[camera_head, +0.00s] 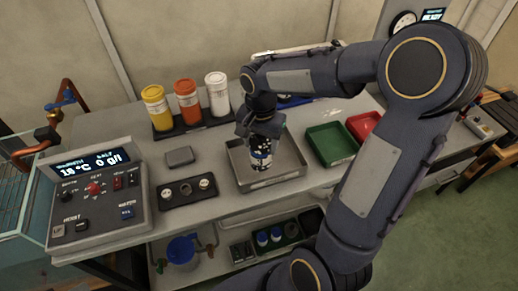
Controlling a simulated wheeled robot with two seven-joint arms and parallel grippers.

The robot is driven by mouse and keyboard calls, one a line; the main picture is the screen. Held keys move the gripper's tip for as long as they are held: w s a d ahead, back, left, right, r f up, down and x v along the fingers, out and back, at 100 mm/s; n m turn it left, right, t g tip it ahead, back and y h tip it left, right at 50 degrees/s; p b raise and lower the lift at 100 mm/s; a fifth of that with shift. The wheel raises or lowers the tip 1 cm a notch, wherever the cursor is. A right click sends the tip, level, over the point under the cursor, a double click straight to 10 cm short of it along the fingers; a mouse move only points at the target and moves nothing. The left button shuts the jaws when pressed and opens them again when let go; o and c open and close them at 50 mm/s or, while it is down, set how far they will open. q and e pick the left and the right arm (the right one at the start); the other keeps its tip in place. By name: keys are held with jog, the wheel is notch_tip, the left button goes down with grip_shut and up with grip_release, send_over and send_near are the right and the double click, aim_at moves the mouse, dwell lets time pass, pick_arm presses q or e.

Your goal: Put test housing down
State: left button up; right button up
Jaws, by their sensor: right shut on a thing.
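My right gripper (259,124) points down over the grey metal tray (292,172) on the bench. It is shut on the test housing (261,155), a small cylinder with a dark, light and blue pattern. The housing stands roughly upright inside the tray's outline, near its left half. I cannot tell whether its base touches the tray floor. The gripper hides the top of the housing. My left gripper is not in view.
Yellow, orange and white bottles (187,102) stand at the back left. A control panel (95,188) with a display is at the left. Green (331,143) and red (362,125) trays lie to the right, partly behind my arm. A lower shelf holds small items.

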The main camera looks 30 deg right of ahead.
jog(key=shift+w+a+f, duration=0.1)
jog(key=shift+f, duration=0.8)
jog(key=shift+w+a+f, duration=0.1)
jog(key=shift+f, duration=0.8)
jog(key=shift+f, duration=0.2)
jog(key=o, duration=1.3)
jog(key=shift+r, duration=0.1)
